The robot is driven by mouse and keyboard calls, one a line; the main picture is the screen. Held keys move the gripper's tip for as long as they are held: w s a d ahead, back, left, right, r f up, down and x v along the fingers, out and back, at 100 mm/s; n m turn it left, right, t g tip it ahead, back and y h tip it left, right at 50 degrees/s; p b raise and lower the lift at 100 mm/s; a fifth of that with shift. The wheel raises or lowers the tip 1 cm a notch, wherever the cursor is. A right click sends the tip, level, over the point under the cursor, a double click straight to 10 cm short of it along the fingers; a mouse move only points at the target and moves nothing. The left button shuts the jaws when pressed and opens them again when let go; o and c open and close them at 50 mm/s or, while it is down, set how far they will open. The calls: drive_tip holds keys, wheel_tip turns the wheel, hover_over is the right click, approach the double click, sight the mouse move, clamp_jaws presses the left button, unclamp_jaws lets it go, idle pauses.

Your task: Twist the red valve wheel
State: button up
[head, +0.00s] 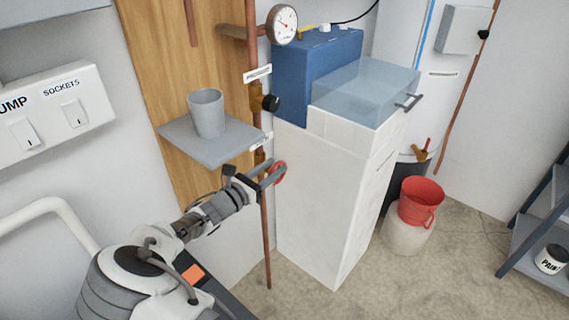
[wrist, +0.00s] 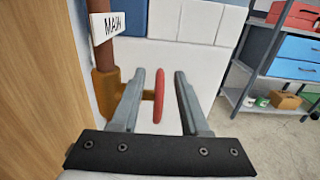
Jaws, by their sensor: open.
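The red valve wheel (head: 278,173) sits low on the copper pipe in front of the white tiled block. In the wrist view the wheel (wrist: 159,96) shows edge-on, upright, on a brass valve body (wrist: 107,92) to its left. My gripper (wrist: 167,78) is open, with one finger left of the wheel and the other right of it. A gap shows on the right side; whether the left finger touches the wheel or stem I cannot tell. In the head view my gripper (head: 269,172) reaches the wheel from the left and partly hides it.
A grey shelf (head: 188,148) with a grey cup (head: 206,113) is just above my gripper. The copper pipe (head: 265,215) runs down beside it. The white tiled block (head: 318,200) stands close on the right. A red bucket (head: 420,201) is farther right.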

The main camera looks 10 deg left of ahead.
drive_tip(key=x, duration=0.5)
drive_tip(key=shift+b, duration=0.4)
clamp_jaws()
